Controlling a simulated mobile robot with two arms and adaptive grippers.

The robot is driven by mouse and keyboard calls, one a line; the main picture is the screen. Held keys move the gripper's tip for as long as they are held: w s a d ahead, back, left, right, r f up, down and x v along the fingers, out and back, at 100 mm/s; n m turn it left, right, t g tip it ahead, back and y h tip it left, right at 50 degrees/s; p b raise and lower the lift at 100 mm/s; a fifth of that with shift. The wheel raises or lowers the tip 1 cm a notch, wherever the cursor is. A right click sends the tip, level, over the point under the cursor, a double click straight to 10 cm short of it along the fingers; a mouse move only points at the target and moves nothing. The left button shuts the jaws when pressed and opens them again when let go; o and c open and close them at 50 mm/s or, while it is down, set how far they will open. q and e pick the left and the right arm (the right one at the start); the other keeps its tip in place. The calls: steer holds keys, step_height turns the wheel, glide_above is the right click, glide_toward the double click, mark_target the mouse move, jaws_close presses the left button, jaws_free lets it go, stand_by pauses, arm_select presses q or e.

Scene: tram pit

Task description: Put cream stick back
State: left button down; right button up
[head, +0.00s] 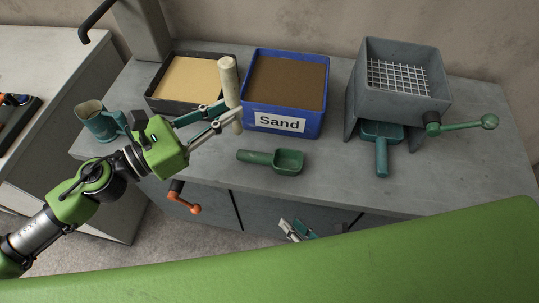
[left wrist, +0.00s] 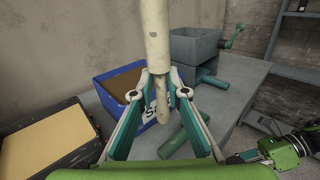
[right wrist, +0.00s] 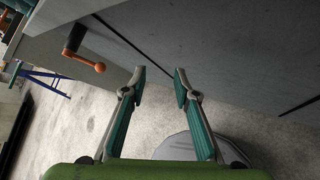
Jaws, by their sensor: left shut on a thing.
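The cream stick (head: 228,78) is upright in the jaws of my left gripper (head: 230,117), in front of the gap between the black tray and the blue Sand bin. In the left wrist view the stick (left wrist: 156,35) rises past the top edge, and its narrower lower end shows between the fingers (left wrist: 163,85). I cannot tell whether its lower end touches the counter. My right gripper (head: 298,230) is low in front of the counter, partly hidden by my green body. In the right wrist view its fingers (right wrist: 159,78) are apart with nothing between them.
The black tray (head: 149,101) holds pale sand; the blue Sand bin (head: 281,132) holds brown sand. A green scoop (head: 288,161), a teal jug (head: 96,122) and a grey sieve box (head: 398,100) with a green crank stand on the counter (head: 330,190). An orange-handled crank (head: 185,203) juts from the front.

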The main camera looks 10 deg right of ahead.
steer(key=a+r+n+t+y, duration=0.1)
steer(key=a+r+n+y, duration=0.3)
steer(key=r, duration=0.6)
steer(key=a+r+n+t+h, duration=0.1)
steer(key=a+r+n, duration=0.1)
steer(key=r+n, duration=0.55)
steer(key=m+t, duration=0.3)
glide_toward(238, 123)
steer(key=x, duration=1.1)
steer(key=shift+w+a, duration=0.1)
jaws_close()
arm_select(q)
steer(key=c, duration=1.9)
jaws_free()
